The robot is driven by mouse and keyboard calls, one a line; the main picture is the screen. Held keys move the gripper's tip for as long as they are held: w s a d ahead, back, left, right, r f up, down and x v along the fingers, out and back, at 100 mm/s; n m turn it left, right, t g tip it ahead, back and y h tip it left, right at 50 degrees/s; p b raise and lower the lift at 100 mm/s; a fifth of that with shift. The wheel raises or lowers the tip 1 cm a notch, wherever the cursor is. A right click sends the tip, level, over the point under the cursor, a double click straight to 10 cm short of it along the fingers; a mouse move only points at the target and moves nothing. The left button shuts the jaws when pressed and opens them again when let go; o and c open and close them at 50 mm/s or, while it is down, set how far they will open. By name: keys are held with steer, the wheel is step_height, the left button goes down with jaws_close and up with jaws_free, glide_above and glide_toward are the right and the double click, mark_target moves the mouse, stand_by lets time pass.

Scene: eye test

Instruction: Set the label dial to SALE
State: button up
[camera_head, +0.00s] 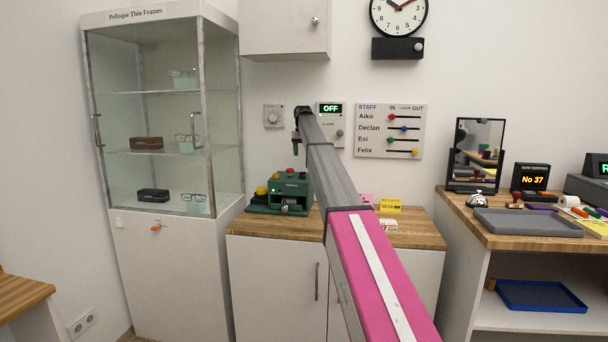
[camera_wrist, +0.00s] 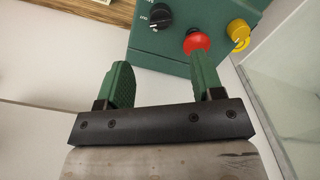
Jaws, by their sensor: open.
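A green machine (camera_head: 292,189) stands on the wooden counter left of my arm; in the wrist view its green face (camera_wrist: 172,40) fills the top. That face carries a black dial (camera_wrist: 160,16) with small white markings, too small to read for certain. I cannot tell whether this is the label dial, and I see no readable SALE. A red button (camera_wrist: 197,42) sits right of the dial. My gripper (camera_wrist: 164,82) is open and empty, its green fingers apart. In the head view my gripper (camera_head: 296,143) hangs above the machine, near the wall.
A yellow knob or key (camera_wrist: 238,34) sticks out beside the red button. A glass cabinet (camera_head: 165,115) stands close on the left. On the wall are a round-knob plate (camera_head: 273,117), an OFF display (camera_head: 330,109) and a staff board (camera_head: 389,131). A yellow block (camera_head: 391,205) lies right of my arm.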

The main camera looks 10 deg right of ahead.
mark_target(303, 173)
step_height(303, 173, down, 11)
steer(key=shift+r, duration=0.1)
stand_by(0.4)
steer(key=c, duration=0.9)
